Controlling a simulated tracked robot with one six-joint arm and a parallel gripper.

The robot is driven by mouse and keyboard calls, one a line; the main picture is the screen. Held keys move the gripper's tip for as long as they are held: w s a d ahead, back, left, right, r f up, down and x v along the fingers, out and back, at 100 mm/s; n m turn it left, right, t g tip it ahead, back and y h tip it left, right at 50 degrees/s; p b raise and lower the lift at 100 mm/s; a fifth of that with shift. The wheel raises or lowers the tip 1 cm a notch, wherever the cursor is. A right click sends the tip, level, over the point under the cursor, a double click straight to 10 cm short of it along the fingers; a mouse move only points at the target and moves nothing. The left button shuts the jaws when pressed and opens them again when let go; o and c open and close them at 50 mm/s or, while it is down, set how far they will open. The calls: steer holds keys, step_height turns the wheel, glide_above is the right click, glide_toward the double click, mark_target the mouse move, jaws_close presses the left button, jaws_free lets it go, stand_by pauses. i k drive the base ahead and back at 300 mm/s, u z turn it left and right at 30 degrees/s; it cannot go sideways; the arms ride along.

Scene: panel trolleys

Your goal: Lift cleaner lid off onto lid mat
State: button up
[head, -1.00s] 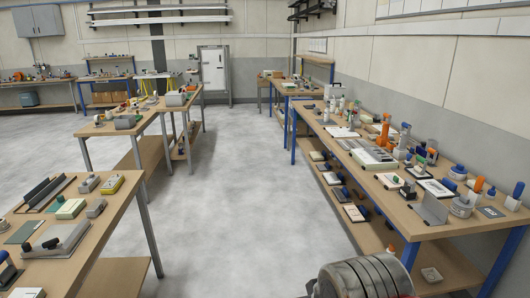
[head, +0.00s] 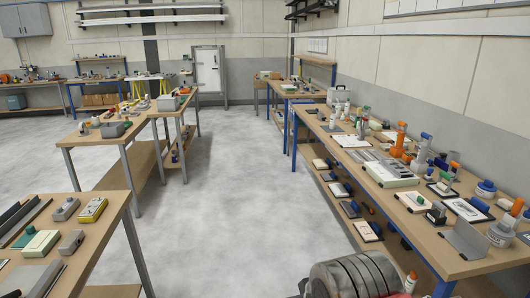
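My gripper is not in view. On the long bench at the right, a round pale tub (head: 501,234) stands near the front edge, with blue and orange parts close to it. A lower round container with a blue top (head: 486,189) stands behind it. I cannot tell whether either one is the cleaner with its lid. Several flat framed pads lie on this bench, one of them a framed pad (head: 468,209) near the blue-topped container. I cannot tell which flat piece is the lid mat.
The right bench (head: 437,245) is crowded with bottles, blocks and a grey angled plate (head: 465,240); its lower shelf holds more pads. A left bench (head: 100,232) carries small blocks. The grey floor (head: 222,200) between the benches is clear back to a white cabinet (head: 208,73).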

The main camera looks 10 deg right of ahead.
mark_target(488, 184)
steer(key=z, duration=0.1)
steer(key=i, duration=1.45)
steer(key=z, duration=0.55)
steer(key=i, duration=0.7)
steer(key=z, duration=0.65)
steer(key=i, duration=0.5)
steer(key=z, duration=1.05)
steer(key=i, duration=0.95)
steer(key=z, duration=0.5)
